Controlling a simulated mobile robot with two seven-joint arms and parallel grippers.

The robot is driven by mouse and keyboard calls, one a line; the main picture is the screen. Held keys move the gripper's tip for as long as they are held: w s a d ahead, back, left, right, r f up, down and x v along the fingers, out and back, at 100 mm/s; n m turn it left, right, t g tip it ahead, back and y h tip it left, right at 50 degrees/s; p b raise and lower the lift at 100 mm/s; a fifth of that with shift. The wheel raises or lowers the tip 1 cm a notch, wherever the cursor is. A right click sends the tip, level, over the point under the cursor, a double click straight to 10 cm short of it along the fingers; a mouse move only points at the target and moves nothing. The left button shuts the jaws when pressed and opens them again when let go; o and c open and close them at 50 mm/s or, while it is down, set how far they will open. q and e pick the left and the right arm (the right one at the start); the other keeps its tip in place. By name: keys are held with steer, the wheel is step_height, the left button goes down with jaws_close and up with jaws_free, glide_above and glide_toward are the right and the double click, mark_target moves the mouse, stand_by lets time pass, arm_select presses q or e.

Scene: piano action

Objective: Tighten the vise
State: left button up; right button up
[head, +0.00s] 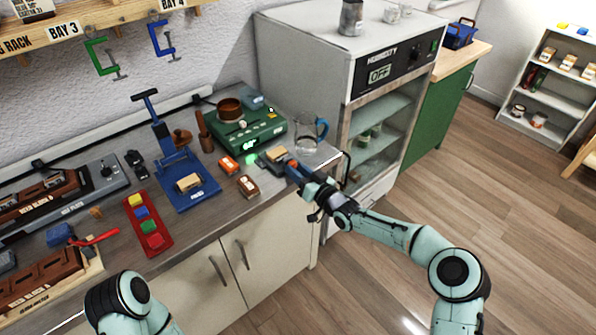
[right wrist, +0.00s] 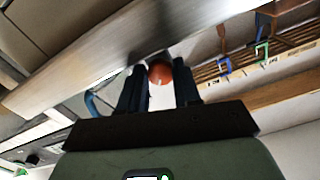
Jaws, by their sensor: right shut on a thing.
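The vise (head: 265,163) is a small dark grey body at the counter's front edge, with a tan block (head: 277,153) at its top. My right gripper (head: 293,168) reaches in from the right and is at the vise's right end. It is shut on an orange-red knob, which shows between the two dark fingers in the right wrist view (right wrist: 160,72). The gripper hides part of the vise, so I cannot tell how tight its jaws are. Of my left arm only a link shows at the bottom left; its gripper is out of view.
A glass jug (head: 306,134) with a blue handle stands close behind the right gripper. A green device (head: 262,128) is behind the vise. A blue press (head: 184,180) and a red tray (head: 138,234) stand left. The humidity cabinet (head: 345,85) is behind right. Open floor lies right.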

steer(key=shift+f, duration=0.1)
stand_by(0.3)
steer(key=o, duration=1.1)
steer(key=shift+c, duration=0.2)
steer(key=shift+s+d, duration=0.1)
steer(key=shift+s, duration=0.05)
steer(key=b+v, duration=0.1)
steer(key=v, duration=1.2)
steer(key=shift+s, duration=0.1)
